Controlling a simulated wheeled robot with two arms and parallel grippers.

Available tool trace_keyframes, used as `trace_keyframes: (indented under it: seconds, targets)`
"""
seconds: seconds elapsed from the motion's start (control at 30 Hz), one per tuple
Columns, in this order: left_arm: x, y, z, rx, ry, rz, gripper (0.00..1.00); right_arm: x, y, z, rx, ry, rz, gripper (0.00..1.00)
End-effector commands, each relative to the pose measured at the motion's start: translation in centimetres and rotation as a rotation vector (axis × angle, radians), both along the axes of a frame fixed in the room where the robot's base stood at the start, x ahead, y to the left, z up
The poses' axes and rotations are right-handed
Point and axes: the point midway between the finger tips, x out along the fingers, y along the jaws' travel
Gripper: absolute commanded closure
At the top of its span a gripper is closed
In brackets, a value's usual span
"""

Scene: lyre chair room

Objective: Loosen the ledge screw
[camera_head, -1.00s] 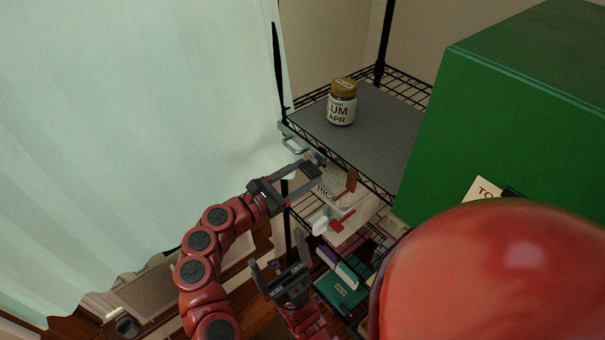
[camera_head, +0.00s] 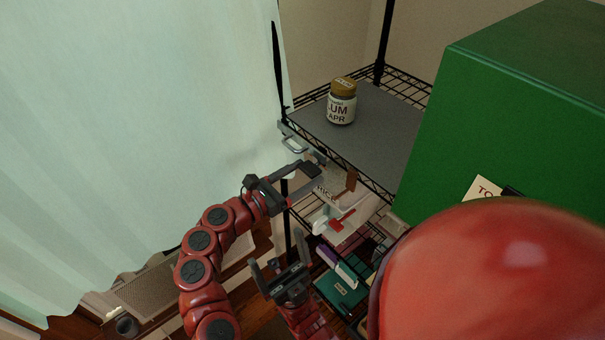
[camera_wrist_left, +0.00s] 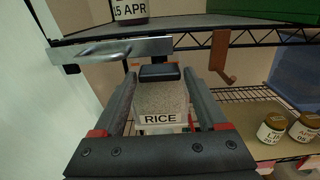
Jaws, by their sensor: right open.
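A grey metal bracket with a looped handle (camera_head: 294,146) sits at the left front edge of the upper shelf. I cannot tell which part is the ledge screw. My left gripper (camera_head: 308,168) is open just below the bracket; its fingers (camera_wrist_left: 159,76) show apart in the wrist view, framing a dark cap above the RICE container (camera_wrist_left: 161,104). I cannot tell whether they touch the cap. My right gripper (camera_head: 277,251) is open and empty, lower down.
A labelled jar (camera_head: 341,104) stands on the grey upper shelf (camera_head: 377,130). A large green box (camera_head: 520,110) is on the right, and a curtain (camera_head: 130,120) on the left. A brown hook (camera_wrist_left: 222,58) hangs from the shelf edge.

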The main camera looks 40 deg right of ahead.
Motion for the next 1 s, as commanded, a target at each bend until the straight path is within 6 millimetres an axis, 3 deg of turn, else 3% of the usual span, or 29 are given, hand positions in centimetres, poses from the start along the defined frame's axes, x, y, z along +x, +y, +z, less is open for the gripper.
trace_keyframes:
  seconds: [0.1,0.53,0.77,1.0]
  targets:
    - [0.0,0.0,0.1,-0.001,-0.001,0.0,0.07,0.0,0.0,0.0,0.0,0.0,0.0,0.0]
    - [0.1,0.7,0.2,-0.006,-0.003,0.003,0.07,0.0,0.0,-0.3,0.0,0.0,0.0,0.0]
    - [-0.2,3.4,-0.1,-0.005,-0.001,0.004,0.07,0.0,0.0,-1.3,0.0,0.0,0.0,0.0]
    - [-0.4,7.7,-0.2,-0.005,-0.004,0.005,0.07,0.0,0.0,-2.9,0.0,0.0,0.0,0.0]
